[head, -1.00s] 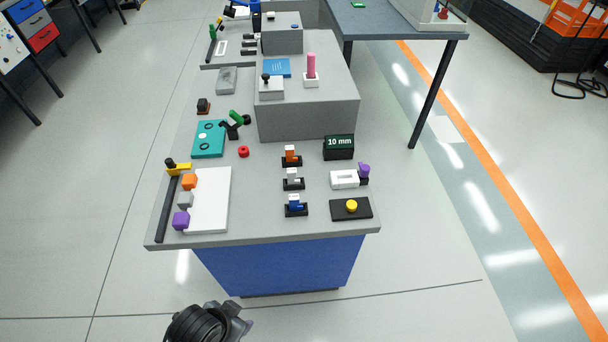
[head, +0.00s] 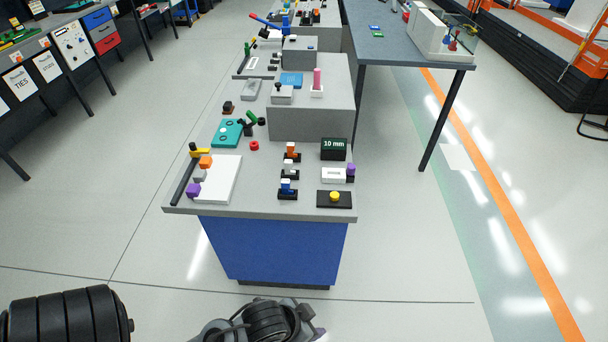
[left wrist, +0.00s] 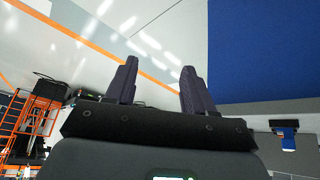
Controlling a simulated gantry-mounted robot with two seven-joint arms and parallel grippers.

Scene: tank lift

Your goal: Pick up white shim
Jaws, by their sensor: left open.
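The white shim (head: 290,166) stands upright in a small black holder on the bench, in the head view. It is the middle one of a short row, between an orange shim (head: 291,149) and a blue shim (head: 287,186). My left arm shows at the bottom of the head view, well below and in front of the bench. In the left wrist view my left gripper (left wrist: 159,68) is open, with nothing between its fingers. The shim cannot be made out in the wrist view. My right gripper is not in view.
A white plate (head: 221,181) with coloured blocks lies left of the shims. A black 10 mm block (head: 334,149), a white slotted part (head: 334,175) and a yellow button (head: 334,196) are to the right. A grey raised block (head: 310,121) stands behind. Open floor lies in front.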

